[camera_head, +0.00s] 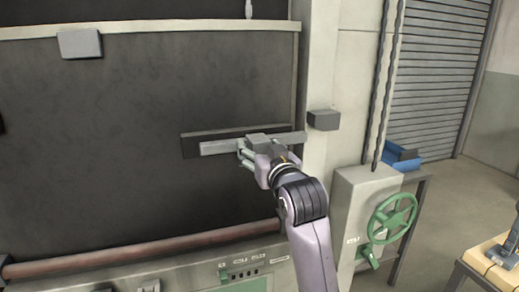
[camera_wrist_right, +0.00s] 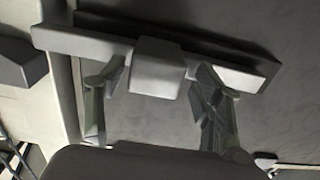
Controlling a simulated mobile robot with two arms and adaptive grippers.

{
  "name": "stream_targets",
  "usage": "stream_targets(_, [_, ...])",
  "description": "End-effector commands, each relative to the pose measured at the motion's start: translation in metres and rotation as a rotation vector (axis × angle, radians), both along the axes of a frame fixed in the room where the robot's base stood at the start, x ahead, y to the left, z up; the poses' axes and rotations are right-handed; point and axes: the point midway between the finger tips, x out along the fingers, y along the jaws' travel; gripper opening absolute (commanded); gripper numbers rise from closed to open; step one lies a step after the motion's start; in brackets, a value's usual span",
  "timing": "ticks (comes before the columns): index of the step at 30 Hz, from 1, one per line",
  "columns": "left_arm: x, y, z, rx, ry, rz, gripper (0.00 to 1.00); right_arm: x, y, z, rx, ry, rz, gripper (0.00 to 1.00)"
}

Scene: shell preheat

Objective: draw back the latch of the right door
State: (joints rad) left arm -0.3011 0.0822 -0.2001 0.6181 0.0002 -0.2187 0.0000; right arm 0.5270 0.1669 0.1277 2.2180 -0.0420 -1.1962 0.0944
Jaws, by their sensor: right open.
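The latch is a light grey horizontal bar (camera_head: 222,147) on a darker backing plate (camera_head: 190,147), fixed to the dark door (camera_head: 100,130). Its right end reaches the pale door post in the head view. A grey block (camera_wrist_right: 158,68) sits at the middle of the bar (camera_wrist_right: 75,42). My right gripper (camera_head: 256,150) is at this block. In the right wrist view its fingers (camera_wrist_right: 155,82) are open, one on each side of the block. I cannot tell whether either finger touches it. My left gripper is not in view.
A dark grey block (camera_head: 323,120) sticks out from the door post, right of the bar. A reddish rail (camera_head: 140,255) runs below the door. A green handwheel (camera_head: 392,218) stands at right, and a wooden table (camera_head: 492,262) at the lower right.

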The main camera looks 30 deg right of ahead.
Motion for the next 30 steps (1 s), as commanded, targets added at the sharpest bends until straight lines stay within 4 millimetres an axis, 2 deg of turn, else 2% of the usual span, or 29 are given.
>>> stream_targets(5, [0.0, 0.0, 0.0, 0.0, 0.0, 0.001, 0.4, -0.017, 0.004, 0.0, 0.0, -0.002, 0.0, 0.62])
stream_targets(15, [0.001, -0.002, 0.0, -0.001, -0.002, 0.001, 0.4, -0.065, 0.016, 0.0, 0.0, -0.001, 0.002, 0.62])
stream_targets(20, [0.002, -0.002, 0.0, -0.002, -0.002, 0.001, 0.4, -0.072, 0.018, -0.001, 0.001, 0.001, 0.002, 0.62])
stream_targets(30, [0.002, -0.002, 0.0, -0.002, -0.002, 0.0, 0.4, -0.072, 0.018, 0.0, 0.001, 0.001, 0.002, 0.62])
